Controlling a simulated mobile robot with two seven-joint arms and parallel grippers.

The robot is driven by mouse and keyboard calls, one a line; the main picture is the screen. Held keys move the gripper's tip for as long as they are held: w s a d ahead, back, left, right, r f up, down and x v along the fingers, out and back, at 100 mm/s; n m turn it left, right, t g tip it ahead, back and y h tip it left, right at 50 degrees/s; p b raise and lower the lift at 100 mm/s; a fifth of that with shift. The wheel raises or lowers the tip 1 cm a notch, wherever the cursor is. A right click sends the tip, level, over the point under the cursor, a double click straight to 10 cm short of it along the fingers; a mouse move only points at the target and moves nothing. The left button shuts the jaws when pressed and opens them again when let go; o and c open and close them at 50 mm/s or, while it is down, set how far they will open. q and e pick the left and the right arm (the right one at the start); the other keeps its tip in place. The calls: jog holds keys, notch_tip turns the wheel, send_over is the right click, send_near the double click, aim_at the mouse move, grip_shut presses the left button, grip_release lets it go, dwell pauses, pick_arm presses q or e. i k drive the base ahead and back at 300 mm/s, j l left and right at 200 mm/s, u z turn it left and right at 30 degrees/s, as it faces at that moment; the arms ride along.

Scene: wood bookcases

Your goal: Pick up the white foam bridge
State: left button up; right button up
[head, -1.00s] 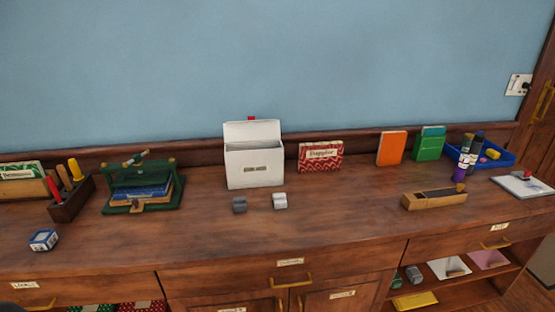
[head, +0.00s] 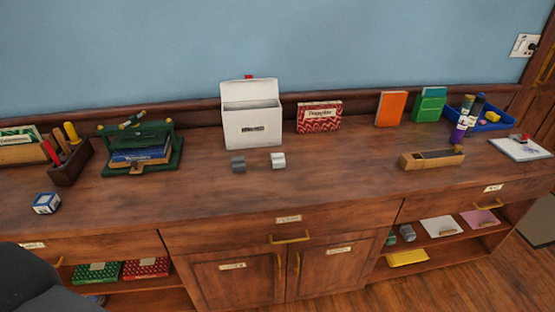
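A small white block (head: 278,160), which looks like the white foam bridge, sits on the wooden counter (head: 330,195) in front of the open white box. A grey block of similar size (head: 238,164) sits just to its left, with a small gap between them. Neither of my grippers is in view. A dark rounded part at the lower left looks like part of my own body.
Behind the blocks stand the white box (head: 252,128) with its lid up and a red patterned box (head: 319,117). A wooden tray (head: 431,159) lies to the right, a green press (head: 140,150) to the left. The counter's front middle is clear.

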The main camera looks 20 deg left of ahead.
aim_at(279, 160)
jog(key=j+z, duration=0.4)
jog(key=j, duration=0.35)
jog(key=j+z, duration=0.4)
jog(key=j, duration=0.35)
